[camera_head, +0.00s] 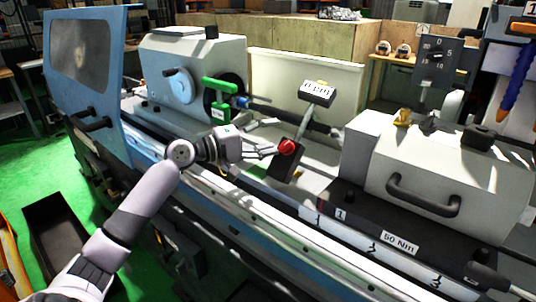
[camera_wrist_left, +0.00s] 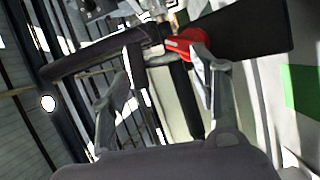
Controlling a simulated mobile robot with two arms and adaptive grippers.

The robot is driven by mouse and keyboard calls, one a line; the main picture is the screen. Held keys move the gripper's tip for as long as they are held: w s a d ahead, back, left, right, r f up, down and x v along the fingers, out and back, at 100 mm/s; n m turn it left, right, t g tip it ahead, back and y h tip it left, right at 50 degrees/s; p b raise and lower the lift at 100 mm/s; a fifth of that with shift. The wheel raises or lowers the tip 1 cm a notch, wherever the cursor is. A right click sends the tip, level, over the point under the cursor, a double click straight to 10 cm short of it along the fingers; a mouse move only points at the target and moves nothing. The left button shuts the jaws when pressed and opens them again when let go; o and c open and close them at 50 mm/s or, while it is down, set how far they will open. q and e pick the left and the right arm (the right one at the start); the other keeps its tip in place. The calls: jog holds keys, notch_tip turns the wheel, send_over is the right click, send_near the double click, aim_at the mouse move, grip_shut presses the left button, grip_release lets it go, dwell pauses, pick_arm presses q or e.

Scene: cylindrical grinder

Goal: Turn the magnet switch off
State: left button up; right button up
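The magnet switch looks like the red knob (camera_head: 288,146) on a small black block (camera_head: 284,168), which stands on the machine bed with a rod rising from it. My left gripper (camera_head: 276,138) reaches in from the left, with its fingers spread, just left of the red knob. In the left wrist view, the open left gripper (camera_wrist_left: 167,76) has the red knob (camera_wrist_left: 190,42) ahead, close to its right fingertip. I cannot tell whether that finger touches the knob. The switch's setting cannot be read. My right gripper is not in view.
A green clamp-like part (camera_head: 219,88) is at the grey headstock (camera_head: 190,70) on the left. A labelled plate (camera_head: 317,93) tops the rod above the block. A grey housing with a black handle (camera_head: 424,196) stands to the right. A blue door (camera_head: 90,70) is at far left.

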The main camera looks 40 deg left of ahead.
pick_arm(q)
notch_tip(320, 180, up, 3)
jog(key=shift+f, duration=0.2)
jog(key=shift+s+f, duration=0.1)
jog(key=shift+c, duration=0.7)
jog(key=s+f+n, duration=0.1)
jog(key=s+n, duration=0.1)
jog(key=s+a+f+n, duration=0.1)
jog(key=s+f+n, duration=0.2)
jog(key=s+n, duration=0.1)
jog(key=n, duration=0.1)
jog(key=shift+s+a+f+t+b, duration=0.2)
jog(key=shift+s+f+t+b, duration=0.1)
jog(key=shift+f+t, duration=0.1)
jog(key=c, duration=0.3)
jog(key=n+y, duration=0.2)
jog(key=n, duration=0.6)
send_near(279, 149)
jog(key=shift+t, duration=0.3)
jog(key=p+x, duration=0.1)
jog(key=x, duration=0.3)
jog(key=p+x, duration=0.1)
jog(key=x, duration=0.2)
jog(key=shift+w+d+f+p, duration=0.15)
jog(key=shift+w+f+p, duration=0.05)
jog(key=shift+w+p, duration=0.2)
jog(key=shift+x, duration=0.9)
jog(key=shift+f, duration=0.2)
jog(key=shift+c, duration=0.5)
